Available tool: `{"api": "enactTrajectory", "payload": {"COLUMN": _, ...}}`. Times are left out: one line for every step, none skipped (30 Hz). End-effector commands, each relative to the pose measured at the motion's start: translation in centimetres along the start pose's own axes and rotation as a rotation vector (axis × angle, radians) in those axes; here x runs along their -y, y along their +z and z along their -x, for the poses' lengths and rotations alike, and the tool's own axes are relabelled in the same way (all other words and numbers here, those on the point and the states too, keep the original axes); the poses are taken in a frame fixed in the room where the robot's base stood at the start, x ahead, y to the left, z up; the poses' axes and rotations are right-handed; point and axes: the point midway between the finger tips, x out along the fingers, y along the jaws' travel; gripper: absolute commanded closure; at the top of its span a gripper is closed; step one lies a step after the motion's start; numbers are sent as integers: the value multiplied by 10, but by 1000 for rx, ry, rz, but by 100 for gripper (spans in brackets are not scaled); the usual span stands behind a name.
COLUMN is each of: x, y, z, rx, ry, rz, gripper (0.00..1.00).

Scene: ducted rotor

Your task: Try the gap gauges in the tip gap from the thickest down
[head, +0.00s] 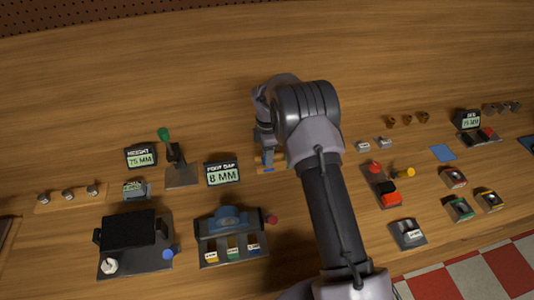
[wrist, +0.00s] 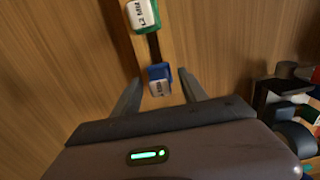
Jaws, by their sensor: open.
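In the wrist view my gripper (wrist: 161,77) is open, with one finger on each side of a blue-ended gauge (wrist: 159,88); no grip on it shows. A green-ended gauge (wrist: 143,16) with a white label, apparently reading 1.2 MM, is farther up the same wooden strip (wrist: 143,48). In the head view my gripper (head: 265,140) is low over the wooden strip (head: 260,163), and a blue piece (head: 268,168) shows under it. My arm hides much of this spot. I cannot make out the rotor's tip gap.
A black box device (head: 128,232) is at the front left. Several small blocks lie to the right. The back of the table is clear.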

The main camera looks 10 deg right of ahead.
Motion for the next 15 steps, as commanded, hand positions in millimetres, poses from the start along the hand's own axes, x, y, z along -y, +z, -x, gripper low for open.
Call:
{"api": "enactTrajectory", "payload": {"x": 0, "y": 0, "z": 2, "rx": 0, "ry": 0, "rz": 0, "gripper": 50}}
{"api": "enactTrajectory", "payload": {"x": 0, "y": 0, "z": 5, "rx": 0, "ry": 1, "rz": 0, "gripper": 50}}
{"api": "enactTrajectory", "payload": {"x": -1, "y": 0, "z": 10, "rx": 0, "ry": 2, "rz": 1, "gripper": 50}}
{"api": "enactTrajectory", "payload": {"x": -1, "y": 0, "z": 17, "rx": 0, "ry": 3, "rz": 1, "gripper": 50}}
{"api": "enactTrajectory", "payload": {"x": -1, "y": 0, "z": 25, "rx": 0, "ry": 3, "rz": 0, "gripper": 50}}
{"api": "enactTrajectory", "payload": {"x": -1, "y": 0, "z": 37, "rx": 0, "ry": 4, "rz": 0, "gripper": 50}}
{"api": "enactTrajectory", "payload": {"x": -1, "y": 0, "z": 48, "rx": -1, "ry": 4, "rz": 0, "gripper": 50}}
{"api": "enactTrajectory", "payload": {"x": -1, "y": 0, "z": 58, "rx": 0, "ry": 4, "rz": 0, "gripper": 50}}
{"api": "enactTrajectory", "payload": {"x": -1, "y": 0, "z": 73, "rx": 0, "ry": 5, "rz": 0, "gripper": 50}}
{"api": "enactTrajectory", "payload": {"x": -1, "y": 0, "z": 83, "rx": 0, "ry": 4, "rz": 0, "gripper": 50}}
{"api": "enactTrajectory", "payload": {"x": -1, "y": 0, "z": 94, "rx": 0, "ry": 5, "rz": 0, "gripper": 50}}
{"api": "enactTrajectory", "payload": {"x": -1, "y": 0, "z": 107, "rx": 0, "ry": 4, "rz": 0, "gripper": 50}}
{"api": "enactTrajectory", "payload": {"x": -1, "y": 0, "z": 117, "rx": 0, "ry": 4, "rz": 0, "gripper": 50}}
{"api": "enactTrajectory", "payload": {"x": -1, "y": 0, "z": 126, "rx": 0, "ry": 4, "rz": 0, "gripper": 50}}
{"api": "enactTrajectory", "payload": {"x": 0, "y": 0, "z": 136, "rx": 0, "ry": 2, "rz": 0, "gripper": 50}}
